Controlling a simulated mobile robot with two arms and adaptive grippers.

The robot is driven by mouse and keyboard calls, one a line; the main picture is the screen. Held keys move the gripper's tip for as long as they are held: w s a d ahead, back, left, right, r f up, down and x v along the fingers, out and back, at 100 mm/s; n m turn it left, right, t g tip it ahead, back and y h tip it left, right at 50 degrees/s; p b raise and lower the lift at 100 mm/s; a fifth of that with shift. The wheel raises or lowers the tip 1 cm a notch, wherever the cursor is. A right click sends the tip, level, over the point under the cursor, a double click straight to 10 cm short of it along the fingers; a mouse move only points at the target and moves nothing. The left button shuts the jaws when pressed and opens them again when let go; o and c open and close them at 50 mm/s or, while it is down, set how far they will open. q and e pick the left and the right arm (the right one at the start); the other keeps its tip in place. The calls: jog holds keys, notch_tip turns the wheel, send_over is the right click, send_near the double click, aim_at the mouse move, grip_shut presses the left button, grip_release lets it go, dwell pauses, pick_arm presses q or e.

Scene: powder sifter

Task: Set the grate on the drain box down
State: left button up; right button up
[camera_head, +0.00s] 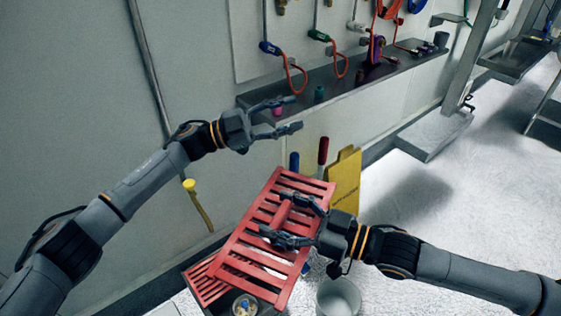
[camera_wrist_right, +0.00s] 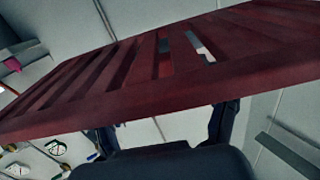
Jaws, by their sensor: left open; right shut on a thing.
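The red slatted grate (camera_head: 262,265) is tilted in mid-air in the head view, its lower end over the drain box. My right gripper (camera_head: 285,219) is shut on it near its middle bar. In the right wrist view the grate (camera_wrist_right: 130,80) spans the picture just beyond my fingers. The drain box shows only partly beneath, at the lower left; a second red slatted piece (camera_head: 204,285) lies there, and the held grate hides much of the box. My left gripper (camera_head: 289,114) is open and empty, above and away from the grate, near the wall shelf.
A yellow floor sign (camera_head: 346,180) stands behind the grate, beside a red-handled and a blue-handled tool. A pale bucket (camera_head: 338,298) stands below my right wrist. A metal shelf (camera_head: 345,88) runs along the wall. The floor at the right is open.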

jog(key=shift+r, duration=0.1)
pick_arm(q)
jog(key=s+d+r+m+g+y, duration=0.3)
jog(key=s+m+g, duration=0.1)
jog(key=s+m, duration=0.15)
jog(key=s+d+r+m+g+y, duration=0.2)
jog(key=s+d+m+g, duration=0.15)
jog(key=s, duration=0.25)
jog(key=m+t+y, duration=0.5)
jog(key=m+y, duration=0.2)
jog(key=y, duration=0.9)
send_over(281, 213)
notch_tip(281, 213, down, 3)
notch_tip(281, 213, down, 12)
jog(key=shift+f, duration=0.1)
